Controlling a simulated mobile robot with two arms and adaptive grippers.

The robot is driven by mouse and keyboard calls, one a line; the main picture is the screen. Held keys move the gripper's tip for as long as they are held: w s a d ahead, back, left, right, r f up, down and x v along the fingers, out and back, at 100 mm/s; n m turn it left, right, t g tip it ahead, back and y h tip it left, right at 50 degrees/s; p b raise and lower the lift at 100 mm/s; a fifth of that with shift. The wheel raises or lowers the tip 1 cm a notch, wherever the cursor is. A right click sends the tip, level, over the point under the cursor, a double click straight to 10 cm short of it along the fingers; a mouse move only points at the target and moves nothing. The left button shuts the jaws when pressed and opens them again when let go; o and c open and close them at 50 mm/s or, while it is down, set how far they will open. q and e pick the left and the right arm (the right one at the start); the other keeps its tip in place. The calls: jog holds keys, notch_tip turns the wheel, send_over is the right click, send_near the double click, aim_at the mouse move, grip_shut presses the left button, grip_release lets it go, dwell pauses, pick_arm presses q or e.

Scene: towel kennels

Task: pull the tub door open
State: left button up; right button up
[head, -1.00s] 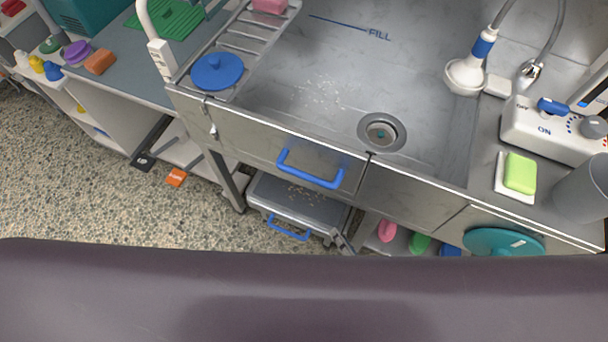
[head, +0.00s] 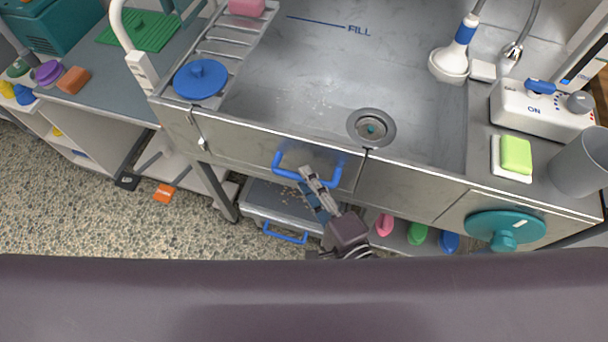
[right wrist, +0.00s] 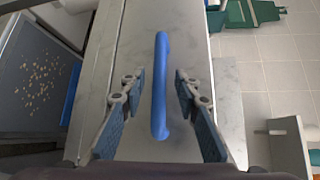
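The tub door (head: 240,150) is a grey metal panel in the tub's front wall. It looks flush with the wall, as if closed. Its blue bar handle (head: 279,164) stands out from the panel and also shows in the right wrist view (right wrist: 160,85). My right gripper (head: 309,177) reaches up to the handle from below. In the right wrist view its two fingers (right wrist: 158,82) are spread, one on each side of the bar, with gaps between. A small latch (head: 199,132) sits at the door's left end. My left gripper is not in view.
A grey drawer or bin with a blue handle (head: 285,237) is below the door. A teal round knob or valve (head: 505,226) is on the front at the right. A blue lidded dish (head: 200,78) rests on the rack.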

jog(key=shift+x, duration=1)
grip_shut()
